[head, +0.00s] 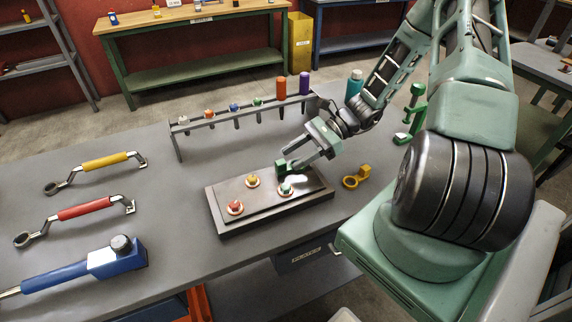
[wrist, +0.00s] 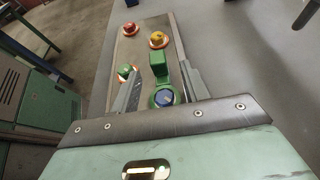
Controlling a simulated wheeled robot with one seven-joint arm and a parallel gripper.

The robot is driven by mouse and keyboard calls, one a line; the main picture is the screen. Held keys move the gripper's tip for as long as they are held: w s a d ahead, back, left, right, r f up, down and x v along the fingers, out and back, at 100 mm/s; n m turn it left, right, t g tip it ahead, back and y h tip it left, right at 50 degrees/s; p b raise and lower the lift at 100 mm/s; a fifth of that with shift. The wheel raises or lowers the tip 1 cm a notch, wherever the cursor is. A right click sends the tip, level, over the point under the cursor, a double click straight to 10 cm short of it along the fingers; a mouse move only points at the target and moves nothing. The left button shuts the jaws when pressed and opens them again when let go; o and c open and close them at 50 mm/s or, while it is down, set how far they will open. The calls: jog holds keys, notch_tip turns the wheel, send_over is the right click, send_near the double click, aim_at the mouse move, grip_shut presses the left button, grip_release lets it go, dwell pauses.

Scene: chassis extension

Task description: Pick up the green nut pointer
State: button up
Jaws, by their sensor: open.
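The green nut pointer (wrist: 159,67) is a green ring with an upright block at one side. In the wrist view it lies between my two fingers, its ring around a blue nut (wrist: 163,97) on the plate. In the head view its green block (head: 281,167) shows beside my fingertips, and the ring is mostly hidden. My gripper (head: 299,158) is open, low over the plate's back edge. In the wrist view my fingers (wrist: 160,82) stand on either side of the pointer with a gap showing. I cannot tell whether a finger touches it.
The dark plate (head: 262,218) also carries red (head: 235,207), yellow (head: 253,181) and green nuts (head: 286,189). A yellow pointer (head: 357,177) lies right of it. A rack (head: 225,119) of tools stands behind. Yellow, red and blue wrenches lie left.

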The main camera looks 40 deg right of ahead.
aim_at(285, 162)
jog(key=p+x, duration=0.1)
jog(key=x, duration=0.3)
jog(key=shift+f, duration=0.15)
grip_shut()
